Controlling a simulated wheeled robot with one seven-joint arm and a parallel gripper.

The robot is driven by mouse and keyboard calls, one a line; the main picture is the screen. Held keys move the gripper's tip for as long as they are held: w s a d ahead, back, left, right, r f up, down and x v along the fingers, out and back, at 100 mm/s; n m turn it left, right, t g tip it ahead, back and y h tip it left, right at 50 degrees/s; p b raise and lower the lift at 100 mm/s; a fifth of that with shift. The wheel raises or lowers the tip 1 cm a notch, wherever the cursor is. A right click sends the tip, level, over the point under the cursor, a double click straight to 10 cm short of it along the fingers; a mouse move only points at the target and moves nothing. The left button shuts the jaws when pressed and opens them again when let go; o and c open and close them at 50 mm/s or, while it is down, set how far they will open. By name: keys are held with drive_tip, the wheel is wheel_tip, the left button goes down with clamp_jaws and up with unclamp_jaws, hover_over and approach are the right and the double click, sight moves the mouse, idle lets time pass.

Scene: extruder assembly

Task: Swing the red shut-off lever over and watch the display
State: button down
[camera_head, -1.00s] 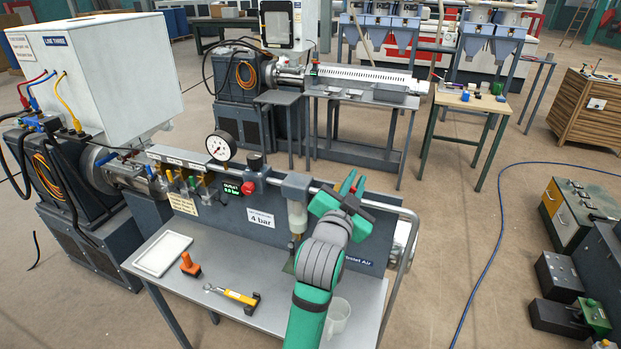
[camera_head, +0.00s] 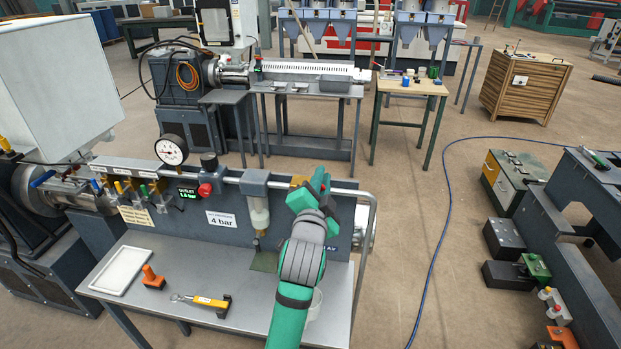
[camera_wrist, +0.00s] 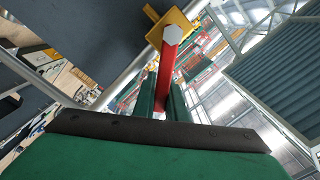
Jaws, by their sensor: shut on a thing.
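The red lever (camera_wrist: 167,72) rises from between my gripper's green fingers (camera_wrist: 163,100) in the wrist view. Its upper end meets a hex bolt on a yellow valve body (camera_wrist: 178,28). My gripper is shut on the lever. In the head view my gripper (camera_head: 318,186) is at the right end of the air panel and hides most of the lever. A bit of the yellow valve (camera_head: 298,181) shows left of it. The small outlet display (camera_head: 188,193) is lit with green digits, too small to read surely. A round gauge (camera_head: 171,149) stands above it.
A red knob (camera_head: 205,190) and a filter bowl (camera_head: 258,210) are on the panel, left of my gripper. A white tray (camera_head: 124,270), an orange-handled tool (camera_head: 152,277) and a yellow tool (camera_head: 210,302) lie on the bench. A cup (camera_head: 314,305) is partly behind my arm.

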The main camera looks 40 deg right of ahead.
idle(0.3)
drive_tip(key=c, duration=1.8)
unclamp_jaws()
drive_tip(key=v, duration=1.1)
